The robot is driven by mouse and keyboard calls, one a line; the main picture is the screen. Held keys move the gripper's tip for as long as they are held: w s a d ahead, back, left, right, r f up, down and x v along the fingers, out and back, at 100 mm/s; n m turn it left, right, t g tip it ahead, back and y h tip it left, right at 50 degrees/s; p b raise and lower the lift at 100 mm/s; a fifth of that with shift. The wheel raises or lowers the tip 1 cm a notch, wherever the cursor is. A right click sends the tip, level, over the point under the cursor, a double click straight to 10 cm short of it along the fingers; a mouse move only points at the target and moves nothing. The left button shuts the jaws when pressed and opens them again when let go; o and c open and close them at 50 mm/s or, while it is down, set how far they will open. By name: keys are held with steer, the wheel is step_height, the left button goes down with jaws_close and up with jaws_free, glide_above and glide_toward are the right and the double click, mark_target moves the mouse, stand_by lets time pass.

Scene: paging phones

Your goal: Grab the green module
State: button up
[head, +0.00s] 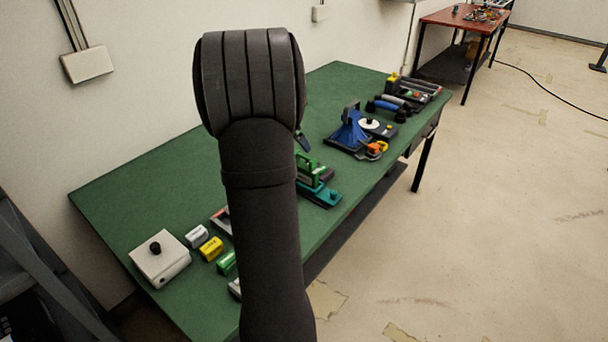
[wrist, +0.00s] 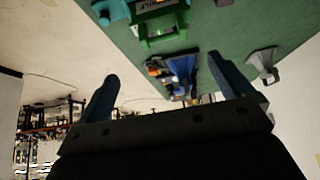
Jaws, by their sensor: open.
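The green module (head: 227,263) is a small block on the green table in the head view, right beside my arm, which may cover part of it. A yellow module (head: 211,249) and a white module (head: 197,236) stand next to it in a row. My gripper (wrist: 163,67) shows in the wrist view with its two dark fingers spread and nothing between them. The head view hides most of it behind my arm.
A white box with a black knob (head: 160,258) stands left of the modules. Green and teal devices (head: 318,188), a blue device (head: 350,130) and several tools lie farther along the green table (head: 130,205). A red table (head: 450,18) stands far back.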

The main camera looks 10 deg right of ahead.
steer(key=shift+w+x, duration=0.15)
steer(key=shift+x, duration=3.25)
steer(key=shift+w+x, duration=0.15)
steer(key=shift+x, duration=3.25)
steer(key=shift+a+r, duration=0.1)
steer(key=c, duration=1.6)
steer(key=shift+r, duration=0.15)
